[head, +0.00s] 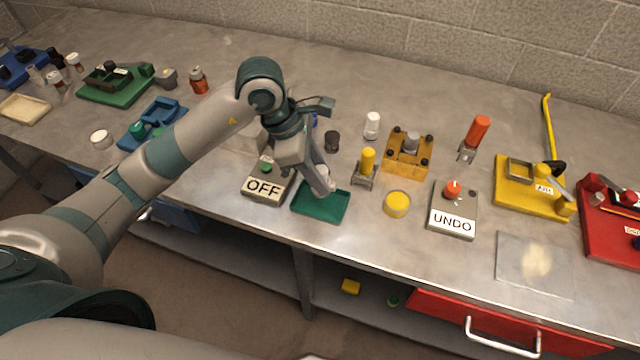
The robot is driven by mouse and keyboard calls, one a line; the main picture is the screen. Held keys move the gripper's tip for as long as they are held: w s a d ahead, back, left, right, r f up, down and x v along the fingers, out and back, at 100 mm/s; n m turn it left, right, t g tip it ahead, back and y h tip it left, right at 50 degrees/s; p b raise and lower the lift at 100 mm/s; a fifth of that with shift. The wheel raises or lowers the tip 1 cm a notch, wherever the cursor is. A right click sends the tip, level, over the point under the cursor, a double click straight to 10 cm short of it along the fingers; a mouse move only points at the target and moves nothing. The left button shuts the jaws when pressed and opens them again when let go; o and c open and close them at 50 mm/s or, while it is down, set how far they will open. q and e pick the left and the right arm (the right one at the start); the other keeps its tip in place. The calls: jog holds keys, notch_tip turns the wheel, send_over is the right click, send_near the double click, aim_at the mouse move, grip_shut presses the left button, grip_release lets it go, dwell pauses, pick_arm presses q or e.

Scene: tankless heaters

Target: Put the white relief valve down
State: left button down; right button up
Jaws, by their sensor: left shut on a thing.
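My left gripper (326,188) comes in from the left and points down over the green tray (321,206). It is shut on a small pale thing, most likely the white relief valve (323,172), which is mostly hidden by the fingers. The held thing is at or just above the back part of the tray; I cannot tell whether it touches. The visible tray floor is empty. My right gripper is not in view.
The OFF button box (264,185) stands just left of the tray. A yellow-handled part (367,165), a yellow round lid (397,204) and the UNDO box (453,210) are to the right. A white cylinder (372,125) and a dark cylinder (332,141) stand behind.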

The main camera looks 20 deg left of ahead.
pick_arm(q)
jog(key=shift+f, duration=0.2)
notch_tip(320, 180, down, 3)
jog(key=shift+r+p, duration=0.15)
jog(key=shift+p, duration=0.5)
jog(key=shift+f, duration=0.55)
jog(key=shift+f, duration=0.1)
jog(key=c, duration=1.3)
grip_release()
